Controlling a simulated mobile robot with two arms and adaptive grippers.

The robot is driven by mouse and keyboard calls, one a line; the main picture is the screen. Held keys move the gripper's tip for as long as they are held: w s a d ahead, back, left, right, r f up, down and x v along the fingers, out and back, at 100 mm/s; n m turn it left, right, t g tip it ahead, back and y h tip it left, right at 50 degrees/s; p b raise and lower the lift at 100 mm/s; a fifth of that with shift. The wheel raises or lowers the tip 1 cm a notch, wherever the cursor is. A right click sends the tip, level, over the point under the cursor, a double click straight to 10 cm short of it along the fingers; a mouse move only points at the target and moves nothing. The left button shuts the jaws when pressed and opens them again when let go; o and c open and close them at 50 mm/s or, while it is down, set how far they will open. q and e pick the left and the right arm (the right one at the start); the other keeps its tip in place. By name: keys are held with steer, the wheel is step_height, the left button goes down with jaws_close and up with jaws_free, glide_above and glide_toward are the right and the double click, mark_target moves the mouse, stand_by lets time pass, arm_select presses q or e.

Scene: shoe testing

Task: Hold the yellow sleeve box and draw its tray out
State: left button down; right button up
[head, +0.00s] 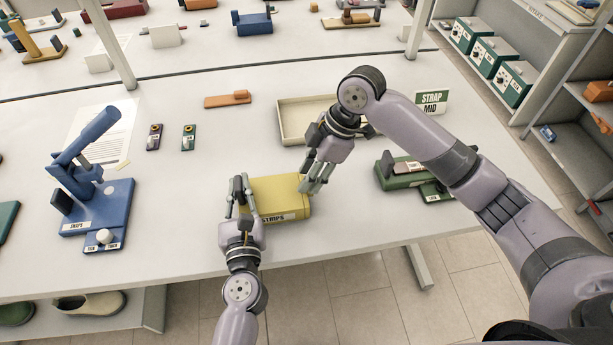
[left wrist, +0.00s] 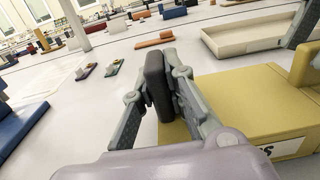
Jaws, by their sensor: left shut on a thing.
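The yellow sleeve box (head: 275,192), with a label reading "STRIPS" on its front side, lies near the front edge of the table. It also shows in the left wrist view (left wrist: 245,105). No drawn-out tray is clearly visible.
A shallow cream tray (head: 291,135) lies behind the box, partly hidden by my right arm. A green fixture (head: 402,177) stands to the right, and a blue lever stand (head: 117,205) to the left. The table between the blue stand and the box is clear.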

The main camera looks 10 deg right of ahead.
steer(key=shift+x, duration=0.85)
steer(key=shift+c, duration=0.2)
jaws_close()
